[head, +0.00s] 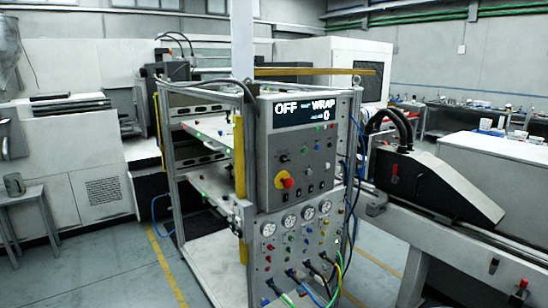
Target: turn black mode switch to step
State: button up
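A grey control panel (262,168) faces me near the middle of the head view. Its black display (306,111) reads OFF and WRAP, with a 0 below. A red emergency knob on a yellow base (285,181) sits at the panel's lower left. Several small dark controls are on the panel, one at the upper left (284,158) and others along the lower edge (309,187). They are too small to tell which is the black mode switch or where it points. My gripper is not in this view.
Below the panel is a lower plate with gauges (289,221) and coloured hoses (330,291) hanging in front. A metal frame with yellow guards (239,157) stands to the left. A conveyor machine (430,180) stands to the right. Open floor (110,272) lies at the lower left.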

aim_at(283, 158)
jog(key=u, duration=0.5)
jog(key=i, duration=1.05)
jog(key=u, duration=0.45)
